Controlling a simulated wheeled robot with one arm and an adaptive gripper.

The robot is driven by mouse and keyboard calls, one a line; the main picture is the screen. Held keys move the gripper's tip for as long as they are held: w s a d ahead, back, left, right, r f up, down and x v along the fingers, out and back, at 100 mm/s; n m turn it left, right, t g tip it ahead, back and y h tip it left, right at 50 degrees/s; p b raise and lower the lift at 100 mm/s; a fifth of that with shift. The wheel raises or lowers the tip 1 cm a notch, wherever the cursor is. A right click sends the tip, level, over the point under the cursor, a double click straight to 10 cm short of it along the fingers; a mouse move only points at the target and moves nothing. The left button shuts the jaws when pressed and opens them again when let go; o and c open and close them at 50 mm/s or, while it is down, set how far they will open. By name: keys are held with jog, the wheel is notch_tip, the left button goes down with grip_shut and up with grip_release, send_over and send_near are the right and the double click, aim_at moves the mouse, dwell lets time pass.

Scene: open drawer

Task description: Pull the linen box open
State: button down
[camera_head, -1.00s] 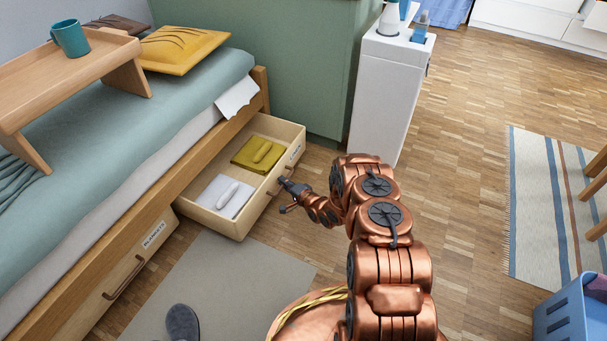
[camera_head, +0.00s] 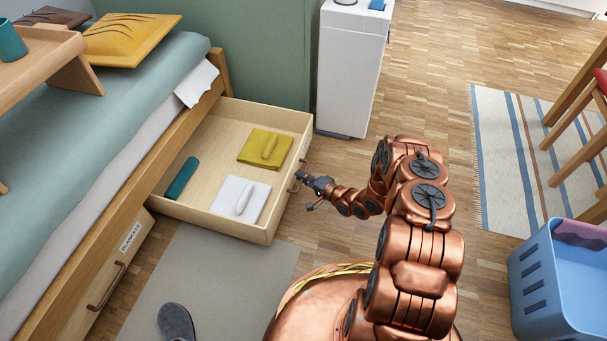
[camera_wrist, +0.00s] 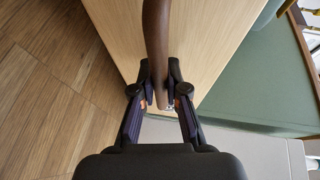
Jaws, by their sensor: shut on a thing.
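The linen box is a pale wooden drawer (camera_head: 256,236) under the bed, pulled well out over the floor. Inside lie a folded yellow cloth (camera_head: 256,145), a folded white cloth (camera_head: 226,200) and a dark green roll (camera_head: 182,178). My gripper (camera_head: 301,180) is at the drawer's front, at its handle (camera_head: 294,187). In the wrist view the brown bar handle (camera_wrist: 156,45) runs between the fingers, and my gripper (camera_wrist: 159,92) is shut on it. The drawer's label is hard to see in the head view.
A second drawer labelled blankets (camera_head: 112,270) is closed at the lower left. A grey mat (camera_head: 215,285) with a slipper (camera_head: 176,322) lies in front. A white cabinet (camera_head: 350,75) stands behind the drawer. A blue basket (camera_head: 565,285) is at right. Wooden floor is free around my arm.

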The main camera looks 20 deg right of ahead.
jog(key=shift+s+a, duration=0.1)
jog(key=c, duration=1.2)
grip_release()
jog(key=v, duration=1.2)
jog(key=shift+r, duration=0.1)
